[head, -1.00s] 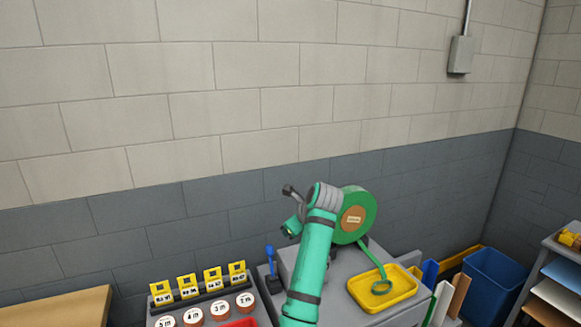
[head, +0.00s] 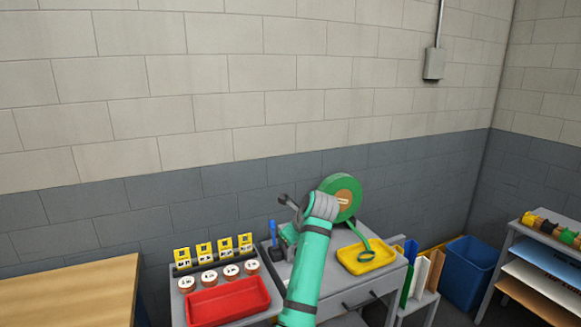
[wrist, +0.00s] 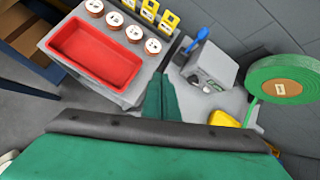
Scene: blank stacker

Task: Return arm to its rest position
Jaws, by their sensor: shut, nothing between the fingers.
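My green arm (head: 308,262) rises in front of the grey bench in the head view, bent at a grey joint near the green reel. My gripper (wrist: 160,84) shows in the wrist view as two dark green fingers close together. It is shut and empty, above the gap between the red tray and the grey machine. In the head view my arm hides most of the gripper.
A red tray (head: 228,303) lies by several round labelled discs (head: 208,277) and yellow tags (head: 203,250). A green reel (head: 350,187) feeds a strip into a yellow tray (head: 366,263). A blue bin (head: 466,275) and a shelf stand right, a wooden table (head: 70,295) left.

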